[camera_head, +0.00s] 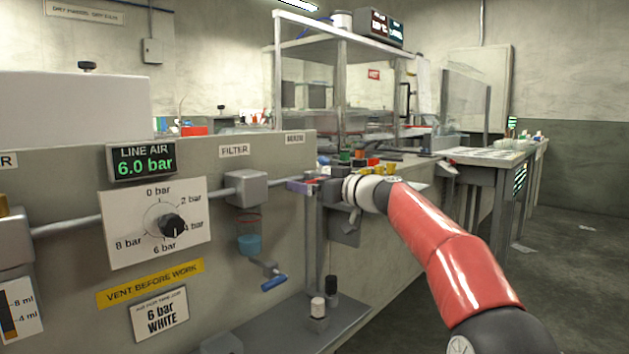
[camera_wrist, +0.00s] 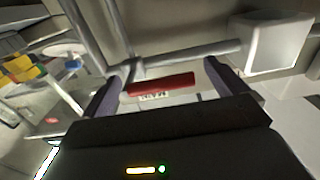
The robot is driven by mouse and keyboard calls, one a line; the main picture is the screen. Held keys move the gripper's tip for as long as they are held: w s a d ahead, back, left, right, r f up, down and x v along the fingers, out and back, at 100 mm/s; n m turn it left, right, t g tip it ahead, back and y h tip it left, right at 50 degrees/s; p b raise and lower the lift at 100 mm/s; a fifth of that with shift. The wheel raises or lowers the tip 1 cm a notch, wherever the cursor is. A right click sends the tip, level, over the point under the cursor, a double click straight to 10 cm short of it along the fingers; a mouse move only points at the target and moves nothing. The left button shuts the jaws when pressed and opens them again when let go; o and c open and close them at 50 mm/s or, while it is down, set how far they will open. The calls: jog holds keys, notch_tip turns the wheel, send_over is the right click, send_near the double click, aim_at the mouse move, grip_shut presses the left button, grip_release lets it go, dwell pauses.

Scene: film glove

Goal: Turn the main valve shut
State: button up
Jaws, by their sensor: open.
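The main valve's red lever handle (camera_wrist: 162,85) lies between my gripper's two fingers in the wrist view, roughly along the grey pipe (camera_wrist: 195,54). A small sign (camera_wrist: 153,97), which seems to read MAIN, shows just below it. My gripper (camera_wrist: 165,72) is open, with one finger beyond each end of the lever and visible gaps on both sides. In the head view my gripper (camera_head: 303,186) is at the panel below the MAIN sign (camera_head: 295,138); the valve there is mostly hidden by it.
The line air display (camera_head: 141,161) reads 6.0 bar. A regulator knob (camera_head: 172,227), filter block (camera_head: 246,188) and blue-handled drain lever (camera_head: 273,281) are left of my gripper. A shelf (camera_head: 270,330) with small fittings is below.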

jog(key=shift+c, duration=0.5)
jog(key=c, duration=1.2)
